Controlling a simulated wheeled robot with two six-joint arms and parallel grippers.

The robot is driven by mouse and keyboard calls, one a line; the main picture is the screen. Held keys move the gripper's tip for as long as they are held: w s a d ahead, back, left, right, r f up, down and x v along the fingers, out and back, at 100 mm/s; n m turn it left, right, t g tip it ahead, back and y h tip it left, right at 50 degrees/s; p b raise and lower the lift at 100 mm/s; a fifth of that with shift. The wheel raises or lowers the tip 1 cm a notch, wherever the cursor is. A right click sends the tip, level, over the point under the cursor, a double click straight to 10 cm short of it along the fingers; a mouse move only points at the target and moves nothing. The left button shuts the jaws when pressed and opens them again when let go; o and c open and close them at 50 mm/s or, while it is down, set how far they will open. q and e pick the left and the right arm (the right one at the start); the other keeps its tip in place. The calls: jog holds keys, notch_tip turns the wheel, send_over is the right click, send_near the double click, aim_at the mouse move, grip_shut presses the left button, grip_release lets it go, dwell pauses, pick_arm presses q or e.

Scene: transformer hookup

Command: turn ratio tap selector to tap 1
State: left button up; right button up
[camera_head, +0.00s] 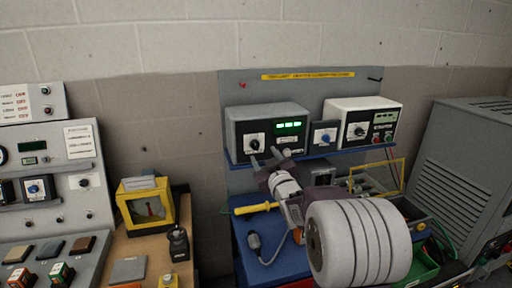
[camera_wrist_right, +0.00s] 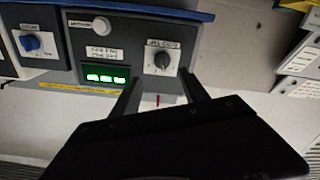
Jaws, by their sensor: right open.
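A grey instrument box (camera_head: 266,122) stands on the blue shelf, with a lit green display (camera_head: 289,125). The selector knob (camera_head: 254,144), black on a white plate, is at its lower left; its label is too small to read surely. My right gripper (camera_head: 265,157) is open and empty, its fingers reaching toward the box front just below and right of the knob. In the right wrist view, which looks upside down, the knob (camera_wrist_right: 162,61) lies between and just beyond the two fingertips (camera_wrist_right: 160,77). Contact cannot be told. My left gripper is out of view.
A small box with a blue knob (camera_head: 325,138) and a white box with a black knob (camera_head: 357,131) stand to the right on the blue shelf (camera_head: 310,157). A yellow-framed case (camera_head: 147,207) and a sloped control panel (camera_head: 75,145) are at left.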

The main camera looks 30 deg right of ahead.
aim_at(256, 147)
jog(key=x, duration=0.2)
jog(key=a+p+x, duration=0.1)
jog(key=x, duration=0.2)
jog(key=shift+w+f, duration=0.1)
jog(key=shift+f, duration=0.05)
jog(key=shift+d+p+x, duration=0.15)
jog(key=shift+p+x, duration=0.05)
jog(key=shift+x, duration=0.4)
jog(key=shift+d+p+x, duration=0.15)
jog(key=shift+x, duration=0.5)
jog(key=shift+w+d, duration=0.1)
jog(key=shift+d, duration=0.05)
jog(key=shift+w, duration=0.3)
grip_shut()
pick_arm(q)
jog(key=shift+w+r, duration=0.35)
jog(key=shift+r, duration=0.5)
pick_arm(e)
jog(key=shift+f, duration=0.1)
